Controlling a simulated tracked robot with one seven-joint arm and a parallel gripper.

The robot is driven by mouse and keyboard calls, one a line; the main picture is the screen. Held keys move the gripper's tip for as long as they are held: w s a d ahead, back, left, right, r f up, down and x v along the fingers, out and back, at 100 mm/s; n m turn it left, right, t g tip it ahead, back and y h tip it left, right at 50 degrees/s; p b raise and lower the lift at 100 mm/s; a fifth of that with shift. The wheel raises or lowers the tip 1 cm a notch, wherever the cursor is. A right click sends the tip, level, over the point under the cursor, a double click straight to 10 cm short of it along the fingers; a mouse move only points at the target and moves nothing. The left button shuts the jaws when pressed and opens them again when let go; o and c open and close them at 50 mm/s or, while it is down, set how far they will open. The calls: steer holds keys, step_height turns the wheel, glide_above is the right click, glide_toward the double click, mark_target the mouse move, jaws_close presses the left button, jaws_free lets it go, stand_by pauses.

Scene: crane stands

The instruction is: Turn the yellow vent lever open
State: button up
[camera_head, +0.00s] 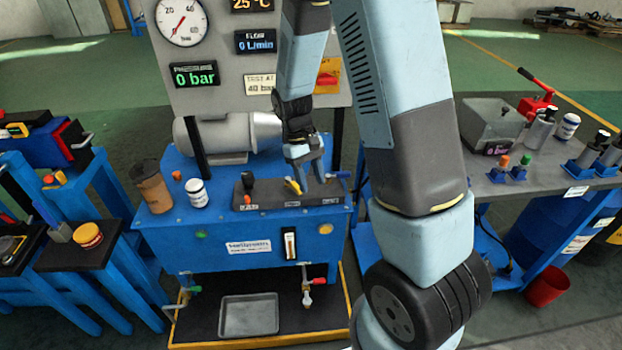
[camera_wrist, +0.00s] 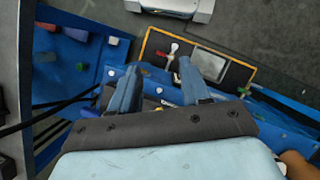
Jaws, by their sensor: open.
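The yellow vent lever (camera_head: 293,187) is small and sits on the dark panel strip (camera_head: 263,198) on top of the blue test bench (camera_head: 240,225). It appears tilted. My gripper (camera_head: 310,180) points down over this strip, its fingers close beside the lever, just to its right in the head view. I cannot tell whether they touch it. In the wrist view my gripper (camera_wrist: 158,82) has its two blue fingers apart with a gap between them. A small yellow spot shows low in that gap, too small to name surely. The lever's base is partly hidden.
A black-knobbed lever (camera_head: 248,180) stands at the strip's left end, and a blue handle (camera_head: 338,175) at its right end. A white jar (camera_head: 197,193) and a brown cup (camera_head: 150,187) stand left. A gauge panel (camera_head: 220,75) rises behind. The pressure display (camera_head: 194,75) reads 0 bar.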

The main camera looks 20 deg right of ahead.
mark_target(293, 186)
steer(key=shift+s+r, duration=0.1)
steer(key=shift+s, duration=0.1)
steer(key=shift+c, duration=1.4)
steer(key=shift+w+d+f+y, duration=0.25)
steer(key=shift+w+f+y, duration=0.25)
steer(key=shift+y, duration=0.4)
steer(key=shift+c, duration=1.4)
steer(key=w+d+y, duration=0.1)
steer(key=w+d+f+t+y, duration=0.1)
steer(key=w+y, duration=0.1)
steer(key=w+f+y, duration=0.1)
steer(key=shift+w+d+f+n+t, duration=0.2)
steer(key=shift+d+n+t, duration=0.1)
steer(key=shift+d+t, duration=0.1)
jaws_close()
steer(key=w+d+f+t+y, duration=0.25)
steer(key=w+d+t, duration=0.25)
steer(key=w+d, duration=0.3)
steer(key=x, duration=0.8)
steer(key=shift+s+a+f, duration=0.1)
steer(key=shift+s+f, duration=0.1)
steer(key=shift+s, duration=0.05)
steer(key=a, duration=0.3)
steer(key=shift+s, duration=0.4)
steer(key=shift+s+a+f, duration=0.1)
steer(key=shift+s+a, duration=0.05)
steer(key=shift+a, duration=0.35)
